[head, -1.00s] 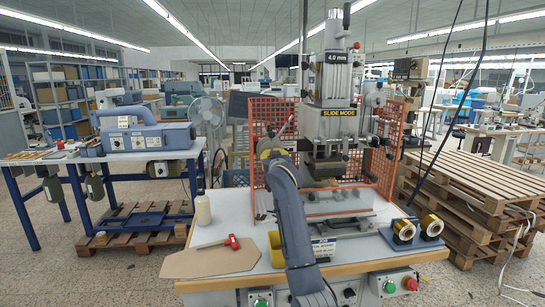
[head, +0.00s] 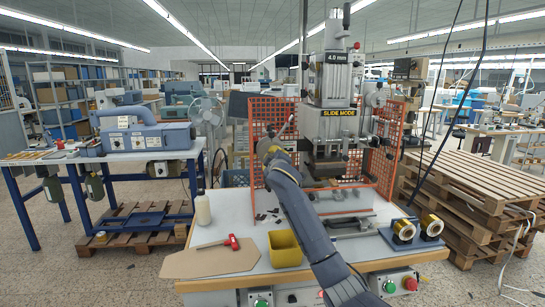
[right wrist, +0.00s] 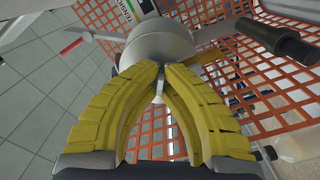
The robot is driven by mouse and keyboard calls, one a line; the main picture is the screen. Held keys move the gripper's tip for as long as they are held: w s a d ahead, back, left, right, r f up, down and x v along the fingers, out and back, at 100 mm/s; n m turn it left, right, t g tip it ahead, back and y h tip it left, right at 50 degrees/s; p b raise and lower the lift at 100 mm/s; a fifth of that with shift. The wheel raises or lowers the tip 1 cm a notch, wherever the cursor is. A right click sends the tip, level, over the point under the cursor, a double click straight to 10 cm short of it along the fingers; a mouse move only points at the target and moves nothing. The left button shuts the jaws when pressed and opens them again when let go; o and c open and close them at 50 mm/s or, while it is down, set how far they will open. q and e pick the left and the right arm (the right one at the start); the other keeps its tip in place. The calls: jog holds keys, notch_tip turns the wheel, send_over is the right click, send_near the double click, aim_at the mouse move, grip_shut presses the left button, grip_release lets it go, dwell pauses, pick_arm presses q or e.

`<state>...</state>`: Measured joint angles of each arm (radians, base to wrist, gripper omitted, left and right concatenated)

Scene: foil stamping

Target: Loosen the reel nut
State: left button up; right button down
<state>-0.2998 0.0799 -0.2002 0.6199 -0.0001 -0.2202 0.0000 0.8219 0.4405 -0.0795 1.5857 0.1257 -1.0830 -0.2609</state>
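My right gripper (head: 268,148) is at the left side of the press (head: 335,125), mostly hidden by my own wrist in the head view. In the right wrist view its yellow fingers (right wrist: 163,72) come almost together, with a narrow grey metal piece, which looks like the reel nut (right wrist: 160,87), between the tips. A round grey hub (right wrist: 160,42) lies just beyond the tips. How far the nut is turned cannot be told. My left gripper is in neither view.
An orange mesh guard (head: 268,120) stands behind the gripper. On the bench are a yellow bin (head: 285,250), a red-headed hammer (head: 232,242), a white bottle (head: 203,209) and gold foil rolls (head: 404,230).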

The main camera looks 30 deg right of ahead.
jog(key=shift+n, duration=0.6)
jog(key=c, duration=1.6)
grip_release()
jog(key=shift+s+a, duration=0.1)
jog(key=v, duration=1.1)
jog(key=shift+s+a, duration=0.1)
jog(key=shift+s, duration=0.3)
